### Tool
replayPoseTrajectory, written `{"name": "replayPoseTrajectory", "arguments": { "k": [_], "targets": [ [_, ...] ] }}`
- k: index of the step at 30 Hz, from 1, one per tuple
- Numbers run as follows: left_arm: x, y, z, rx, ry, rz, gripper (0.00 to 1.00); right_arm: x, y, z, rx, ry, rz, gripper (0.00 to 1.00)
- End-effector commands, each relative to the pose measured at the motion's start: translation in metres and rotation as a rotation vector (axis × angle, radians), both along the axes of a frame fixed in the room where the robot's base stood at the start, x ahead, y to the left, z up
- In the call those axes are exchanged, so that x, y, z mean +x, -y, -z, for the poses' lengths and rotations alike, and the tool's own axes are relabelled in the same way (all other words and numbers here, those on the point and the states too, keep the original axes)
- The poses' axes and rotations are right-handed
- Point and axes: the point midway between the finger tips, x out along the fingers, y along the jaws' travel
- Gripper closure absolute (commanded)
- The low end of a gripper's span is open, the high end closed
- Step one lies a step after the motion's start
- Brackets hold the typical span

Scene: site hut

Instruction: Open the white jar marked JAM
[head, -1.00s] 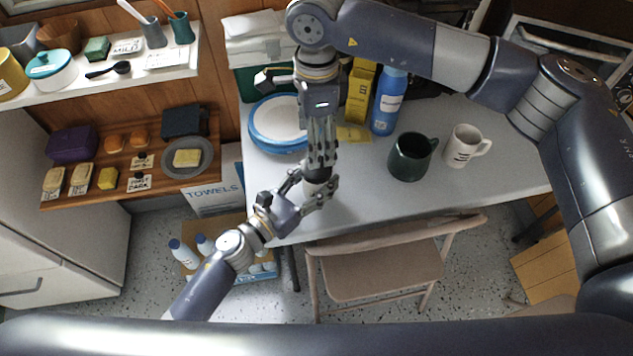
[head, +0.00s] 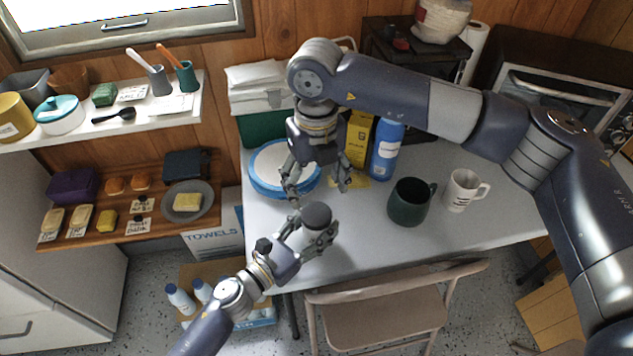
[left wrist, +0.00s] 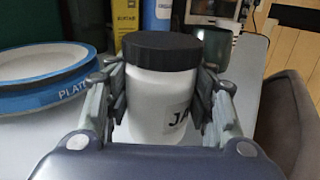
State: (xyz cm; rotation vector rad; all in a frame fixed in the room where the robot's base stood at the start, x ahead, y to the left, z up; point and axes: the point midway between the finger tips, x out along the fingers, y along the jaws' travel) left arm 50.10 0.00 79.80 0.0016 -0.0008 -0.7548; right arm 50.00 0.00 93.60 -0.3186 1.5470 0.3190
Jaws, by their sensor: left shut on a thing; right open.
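The white jar (head: 302,239) has a dark lid (head: 317,213) on top. In the left wrist view the jar (left wrist: 158,105) stands upright, its lid (left wrist: 163,48) sits on it, and part of a label reading "JA" shows at its right side. My left gripper (head: 311,240) is shut around the jar's body, by the table's front edge; its fingers clasp both sides in the left wrist view (left wrist: 163,90). My right gripper (head: 318,192) is open and empty, pointing down just above and behind the lid, apart from it.
On the table (head: 370,242), blue-rimmed plates (head: 265,180) lie behind left. A yellow box (head: 357,135), blue bottle (head: 386,150), dark green mug (head: 409,202) and white mug (head: 461,190) stand right. A folding chair (head: 390,325) is in front. The tabletop between jar and green mug is clear.

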Motion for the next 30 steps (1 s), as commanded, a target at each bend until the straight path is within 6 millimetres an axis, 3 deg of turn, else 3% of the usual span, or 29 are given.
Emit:
{"name": "replayPoseTrajectory", "arguments": {
  "k": [21, 30],
  "targets": [
    [-0.0001, -0.0003, 0.0009, 0.002, -0.001, 0.000, 1.00, 0.0002, 0.0001, 0.0003, 0.000, 0.000, 1.231, 0.31],
    [-0.0001, -0.0003, 0.0011, 0.001, -0.001, 0.000, 1.00, 0.0001, 0.0002, 0.0003, 0.000, -0.001, 1.651, 0.31]
  ]
}}
